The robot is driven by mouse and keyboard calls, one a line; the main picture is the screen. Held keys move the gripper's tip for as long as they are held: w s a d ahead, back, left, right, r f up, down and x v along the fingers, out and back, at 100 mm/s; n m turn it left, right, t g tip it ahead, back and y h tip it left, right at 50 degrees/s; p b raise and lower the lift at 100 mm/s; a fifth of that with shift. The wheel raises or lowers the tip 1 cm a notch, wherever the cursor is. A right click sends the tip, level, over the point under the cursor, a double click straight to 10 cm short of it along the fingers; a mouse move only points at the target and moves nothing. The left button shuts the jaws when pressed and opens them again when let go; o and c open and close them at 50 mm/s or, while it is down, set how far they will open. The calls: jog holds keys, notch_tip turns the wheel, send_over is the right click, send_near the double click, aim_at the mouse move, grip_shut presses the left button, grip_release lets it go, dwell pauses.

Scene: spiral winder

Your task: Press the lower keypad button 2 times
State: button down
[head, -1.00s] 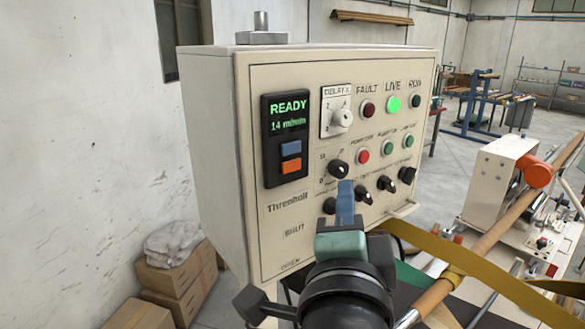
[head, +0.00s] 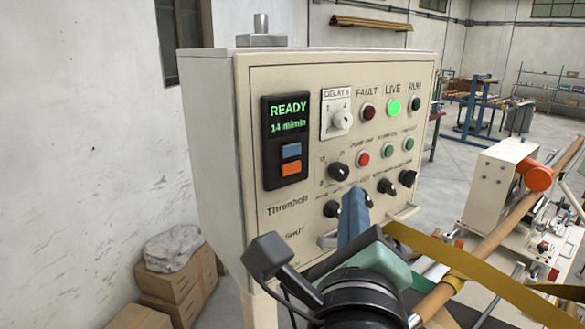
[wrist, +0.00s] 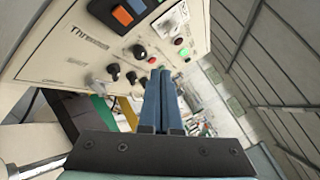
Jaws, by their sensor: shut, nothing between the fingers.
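The keypad (head: 286,142) is a black unit on the left of the control panel, with a green display reading READY and 14 m/min. Below the display are a blue upper button (head: 291,150) and an orange lower button (head: 291,169). In the wrist view the orange lower button (wrist: 122,16) and the blue one (wrist: 137,5) show at the top edge. My gripper (head: 353,196) has blue fingers, shut and empty. It is below and right of the keypad, in front of the lower knobs, apart from the lower button. In the wrist view the shut fingertips (wrist: 161,74) point up.
Black knobs (head: 338,172), a white delay dial (head: 342,119), lamps and small coloured buttons crowd the panel right of the keypad. A yellow strap (head: 430,245) and a roller (head: 500,224) lie to the right. Cardboard boxes (head: 178,284) stand lower left.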

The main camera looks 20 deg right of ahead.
jog(key=shift+w, duration=0.1)
send_near(301, 163)
jog(key=w+d, duration=0.2)
jog(key=d, duration=0.2)
jog(key=shift+w+a+r, duration=0.1)
jog(key=shift+w+a, duration=0.1)
jog(key=shift+w, duration=0.3)
jog(key=shift+w+a+r, duration=0.1)
jog(key=shift+w+a, duration=0.1)
jog(key=shift+w, duration=0.35)
jog(key=shift+f, duration=0.1)
dwell(1.0)
jog(key=shift+w+a+b, duration=0.15)
jog(key=shift+w+b, duration=0.2)
jog(key=shift+w, duration=0.05)
jog(key=shift+w+a+b, duration=0.15)
jog(key=shift+w+b, duration=0.15)
jog(key=shift+w, duration=0.05)
dwell(0.8)
jog(key=shift+s, duration=0.1)
jog(key=shift+s+d, duration=0.25)
jog(key=shift+s, duration=0.4)
